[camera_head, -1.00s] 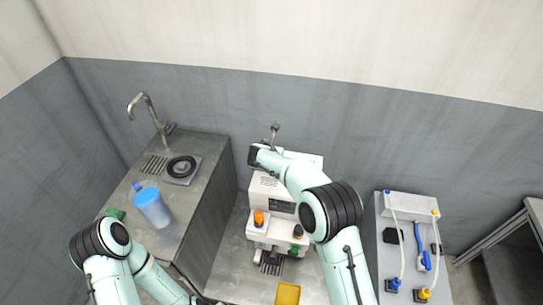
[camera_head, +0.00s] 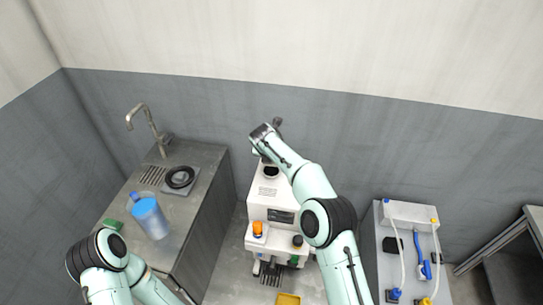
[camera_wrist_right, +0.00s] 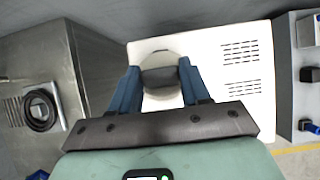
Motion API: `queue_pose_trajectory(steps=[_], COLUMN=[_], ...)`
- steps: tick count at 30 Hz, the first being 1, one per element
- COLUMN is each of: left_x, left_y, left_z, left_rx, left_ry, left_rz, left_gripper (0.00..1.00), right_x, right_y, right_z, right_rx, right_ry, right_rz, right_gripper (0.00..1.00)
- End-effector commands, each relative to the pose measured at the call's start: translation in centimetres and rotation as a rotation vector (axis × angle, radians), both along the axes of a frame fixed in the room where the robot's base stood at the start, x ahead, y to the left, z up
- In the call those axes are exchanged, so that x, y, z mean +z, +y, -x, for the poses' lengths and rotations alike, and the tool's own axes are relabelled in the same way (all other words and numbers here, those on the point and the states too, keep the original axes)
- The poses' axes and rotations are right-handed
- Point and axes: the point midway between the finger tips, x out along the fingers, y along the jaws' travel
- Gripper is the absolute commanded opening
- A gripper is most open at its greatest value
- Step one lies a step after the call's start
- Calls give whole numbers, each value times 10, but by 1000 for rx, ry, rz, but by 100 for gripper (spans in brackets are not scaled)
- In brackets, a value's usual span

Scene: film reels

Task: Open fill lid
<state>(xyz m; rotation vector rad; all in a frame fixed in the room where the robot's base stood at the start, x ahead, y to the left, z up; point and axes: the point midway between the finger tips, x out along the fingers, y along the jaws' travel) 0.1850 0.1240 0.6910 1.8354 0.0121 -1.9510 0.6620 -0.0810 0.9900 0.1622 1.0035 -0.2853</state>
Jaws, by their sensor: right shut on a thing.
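The white machine (camera_head: 262,212) stands in the middle of the head view, with a dark round opening (camera_head: 270,172) on its top. My right gripper (camera_head: 271,128) is above and behind that opening. In the right wrist view its blue fingers (camera_wrist_right: 160,88) are shut on the dark grip of the fill lid (camera_wrist_right: 159,77). A pale round surface shows around the grip, over the machine's white top. The lid's exact tilt is hard to tell. My left arm is low at the left of the head view, and its gripper is out of view.
A sink counter with a tap (camera_head: 146,122) and a blue-and-clear jug (camera_head: 150,217) stands on the left. A side unit with hoses (camera_head: 403,255) stands on the right. A grey wall is close behind the machine.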

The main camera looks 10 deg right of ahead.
Motion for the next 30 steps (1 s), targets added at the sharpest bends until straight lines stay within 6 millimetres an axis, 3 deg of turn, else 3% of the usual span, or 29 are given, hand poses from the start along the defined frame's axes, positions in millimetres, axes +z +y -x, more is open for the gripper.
queue_pose_trajectory(steps=[7, 8, 9, 10, 22, 30], left_x=[0, 0, 0, 0, -1, -7], left_y=[0, 0, 0, 0, 0, 0], left_z=[0, 0, 0, 0, 2, 10], left_rx=[0, 0, 0, 0, 0, 0], left_ry=[0, 0, 0, 0, 2, 11], left_rz=[0, 0, 0, 0, 0, 0], left_gripper=[43, 43, 43, 43, 43, 43], right_x=[-2, -2, -2, -2, 6, 51], right_y=[0, 0, 0, 0, 1, 10], right_z=[0, 0, 0, 0, 4, 31], right_rx=[1, 1, 1, 1, 1, 2], right_ry=[2, 2, 2, 2, 0, -2], right_rz=[4, 4, 4, 4, 2, 2], right_gripper=[0, 53, 66, 72, 72, 72])
